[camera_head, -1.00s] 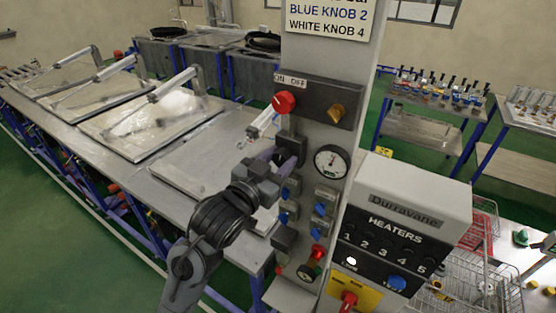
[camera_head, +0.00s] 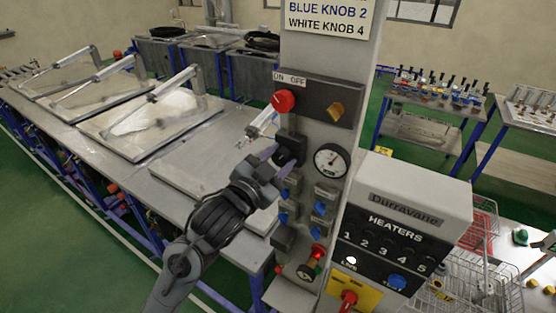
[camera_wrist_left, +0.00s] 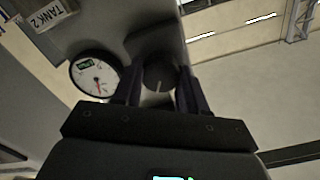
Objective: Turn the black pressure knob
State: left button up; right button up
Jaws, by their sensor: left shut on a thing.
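The black pressure knob (camera_wrist_left: 158,76) sits on the panel and shows between the fingers in the left wrist view, with a pale line on its face. In the head view the knob (camera_head: 291,148) is on the panel's left side, partly hidden by my gripper. My left gripper (camera_head: 268,158) is at the knob, and its two fingers (camera_wrist_left: 159,88) are shut on it, one on each side. The round white pressure gauge (camera_head: 331,161) is just right of the knob; it also shows in the left wrist view (camera_wrist_left: 95,75). My right gripper is not in view.
Several blue knobs (camera_head: 320,208) and a red-topped regulator (camera_head: 313,262) are below. The heaters box (camera_head: 400,215) juts out at right. Metal tables with lids (camera_head: 150,125) stand at left.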

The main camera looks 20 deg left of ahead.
pick_arm(q)
jog(key=o, duration=1.1)
jog(key=shift+d, duration=0.1)
jog(key=shift+c, duration=0.2)
jog(key=shift+s, duration=0.1)
jog(key=shift+s, duration=0.25)
jog(key=s+a, duration=0.2)
jog(key=s, duration=0.8)
